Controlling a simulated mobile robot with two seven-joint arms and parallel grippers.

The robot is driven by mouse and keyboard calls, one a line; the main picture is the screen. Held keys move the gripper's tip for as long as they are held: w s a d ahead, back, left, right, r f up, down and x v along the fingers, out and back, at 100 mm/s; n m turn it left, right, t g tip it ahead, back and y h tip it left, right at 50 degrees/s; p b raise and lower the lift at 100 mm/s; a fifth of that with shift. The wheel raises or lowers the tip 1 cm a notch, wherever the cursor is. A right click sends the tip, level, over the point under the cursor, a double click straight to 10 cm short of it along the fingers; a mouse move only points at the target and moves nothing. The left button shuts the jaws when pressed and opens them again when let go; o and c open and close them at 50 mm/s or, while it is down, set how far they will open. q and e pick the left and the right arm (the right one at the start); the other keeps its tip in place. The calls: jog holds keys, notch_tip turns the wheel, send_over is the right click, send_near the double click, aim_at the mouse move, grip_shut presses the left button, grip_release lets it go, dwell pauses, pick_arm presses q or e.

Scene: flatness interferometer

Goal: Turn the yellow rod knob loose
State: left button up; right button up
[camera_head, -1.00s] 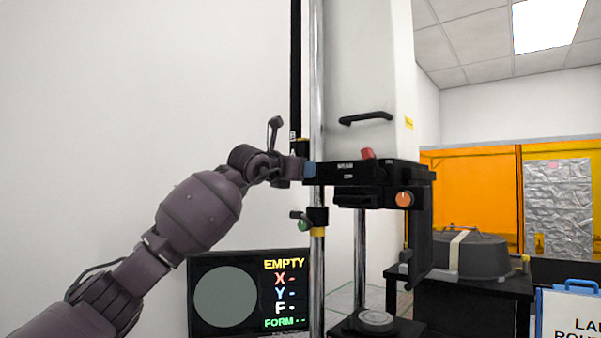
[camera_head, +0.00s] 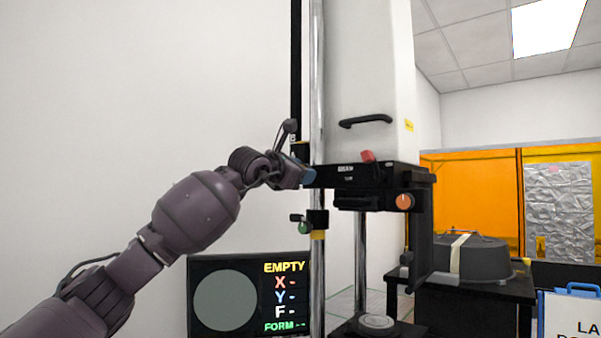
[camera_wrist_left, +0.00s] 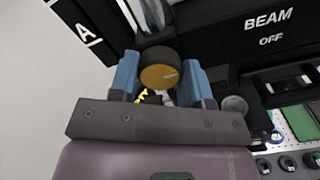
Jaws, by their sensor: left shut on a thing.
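The yellow rod knob (camera_wrist_left: 160,76) shows in the left wrist view as a round amber-yellow face with a dark rim. It sits between the two blue fingers of my left gripper (camera_wrist_left: 161,66), which is shut on it. In the head view my left gripper (camera_head: 303,178) is at the chrome rod (camera_head: 317,270), beside the left end of the black carriage (camera_head: 370,176). The knob is hidden there behind the gripper. My right gripper is not in view.
A lower clamp with a green knob (camera_head: 304,228) is on the rod below my gripper. A monitor (camera_head: 249,294) reading EMPTY stands below. A black handle (camera_head: 366,121) is above.

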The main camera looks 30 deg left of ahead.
pick_arm(q)
jog(key=o, duration=0.9)
jog(key=shift+s+a+b, duration=0.2)
jog(key=shift+s+b, duration=0.5)
jog(key=shift+s, duration=2)
jog(key=shift+s+a+b, duration=0.2)
jog(key=shift+s+b, duration=0.45)
jog(key=shift+s, duration=2.05)
